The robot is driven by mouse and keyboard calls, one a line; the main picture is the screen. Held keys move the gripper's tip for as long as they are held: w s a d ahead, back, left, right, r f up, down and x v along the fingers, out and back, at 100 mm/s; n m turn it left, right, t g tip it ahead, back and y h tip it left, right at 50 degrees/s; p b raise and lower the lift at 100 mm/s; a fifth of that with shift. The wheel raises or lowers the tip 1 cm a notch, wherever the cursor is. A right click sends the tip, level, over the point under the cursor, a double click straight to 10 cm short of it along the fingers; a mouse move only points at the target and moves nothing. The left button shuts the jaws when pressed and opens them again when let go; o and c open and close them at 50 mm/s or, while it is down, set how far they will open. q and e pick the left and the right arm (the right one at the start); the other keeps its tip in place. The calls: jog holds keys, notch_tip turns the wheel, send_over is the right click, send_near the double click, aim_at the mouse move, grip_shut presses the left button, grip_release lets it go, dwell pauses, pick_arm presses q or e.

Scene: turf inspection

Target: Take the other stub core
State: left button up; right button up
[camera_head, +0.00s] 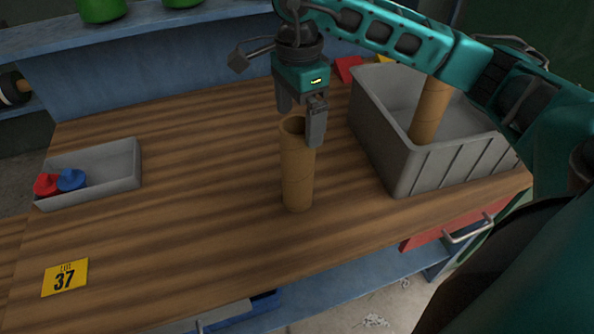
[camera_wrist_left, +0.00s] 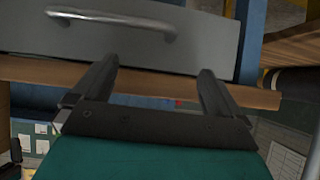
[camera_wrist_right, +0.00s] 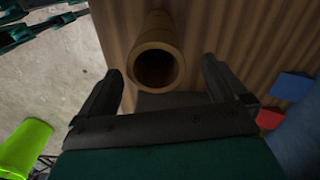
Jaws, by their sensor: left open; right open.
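A brown tube-shaped stub core (camera_head: 298,178) stands upright on the wooden workbench, its open top facing up. Another brown core (camera_head: 431,108) leans inside the grey ribbed crate (camera_head: 400,165) at the right. My right gripper (camera_head: 301,118) is open and points down at the top of the standing core. In the right wrist view, the core's hollow end (camera_wrist_right: 156,67) lies ahead of and between the open fingers (camera_wrist_right: 160,95). I cannot tell whether a finger touches it. My left gripper (camera_wrist_left: 150,85) is open and empty, facing a grey drawer front.
A shallow grey tray (camera_head: 110,168) at the left holds a red and a blue piece. A yellow card marked 37 (camera_head: 65,278) lies near the front left. Red and yellow pieces lie behind the crate. The bench between tray and core is clear.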

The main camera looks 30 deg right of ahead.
aim_at(298, 160)
jog(key=shift+f, duration=0.9)
jog(key=f+b, duration=0.1)
jog(key=f, duration=0.3)
jog(key=shift+s+a+f+b, duration=0.1)
jog(key=shift+s+f+b, duration=0.1)
jog(key=shift+f+b, duration=0.15)
jog(key=shift+r, duration=0.15)
jog(key=shift+c, duration=0.3)
jog(key=c, duration=1.5)
jog(key=shift+c, duration=0.3)
jog(key=shift+r, duration=0.15)
